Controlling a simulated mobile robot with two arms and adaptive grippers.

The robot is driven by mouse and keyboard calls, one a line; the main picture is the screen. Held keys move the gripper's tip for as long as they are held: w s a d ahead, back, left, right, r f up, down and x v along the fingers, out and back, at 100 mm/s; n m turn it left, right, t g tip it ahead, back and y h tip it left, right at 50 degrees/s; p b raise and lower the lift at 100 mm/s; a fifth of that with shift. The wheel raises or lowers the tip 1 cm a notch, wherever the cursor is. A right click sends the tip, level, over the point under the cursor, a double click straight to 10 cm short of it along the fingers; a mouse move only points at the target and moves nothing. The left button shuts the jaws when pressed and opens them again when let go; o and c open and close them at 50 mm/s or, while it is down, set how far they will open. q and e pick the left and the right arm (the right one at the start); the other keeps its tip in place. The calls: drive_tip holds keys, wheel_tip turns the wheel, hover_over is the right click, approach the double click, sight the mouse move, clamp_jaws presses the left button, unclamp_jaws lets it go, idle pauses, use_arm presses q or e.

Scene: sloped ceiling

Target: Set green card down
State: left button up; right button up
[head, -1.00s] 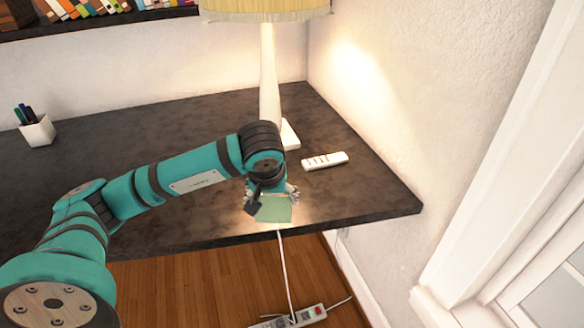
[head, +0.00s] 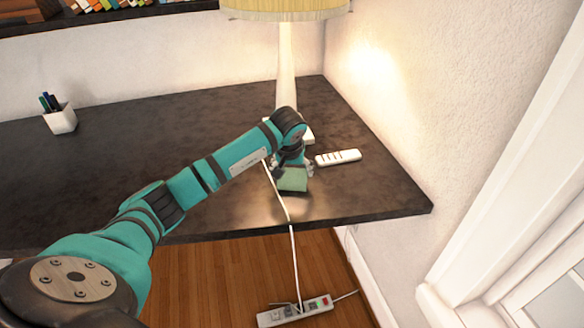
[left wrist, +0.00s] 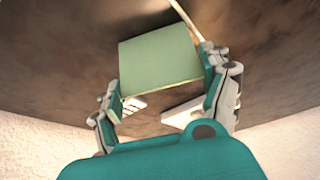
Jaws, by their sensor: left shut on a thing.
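The green card (head: 293,181) is a small pale green square. My left gripper (head: 292,168) is shut on it, over the right part of the dark desk (head: 120,170), in front of the lamp. In the left wrist view the card (left wrist: 160,62) sits between the two fingers of the left gripper (left wrist: 165,82), with the brown desk top behind it. I cannot tell whether the card touches the desk. The fingers are partly hidden by my wrist in the head view. My right gripper is not in view.
A white remote (head: 338,157) lies just right of my left gripper. A lamp (head: 287,70) stands behind it. A white cable (head: 278,190) passes beside it down to a power strip (head: 294,311). A pen cup (head: 60,119) stands far left. The desk's middle is clear.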

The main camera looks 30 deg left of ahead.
use_arm(q)
drive_tip(key=shift+f, duration=0.2)
drive_tip(key=o, duration=0.7)
drive_tip(key=shift+r, duration=0.4)
drive_tip(key=b+v, duration=0.1)
drive_tip(key=v, duration=1)
drive_tip(key=shift+s+d+r, duration=0.1)
drive_tip(key=shift+s+r, duration=0.1)
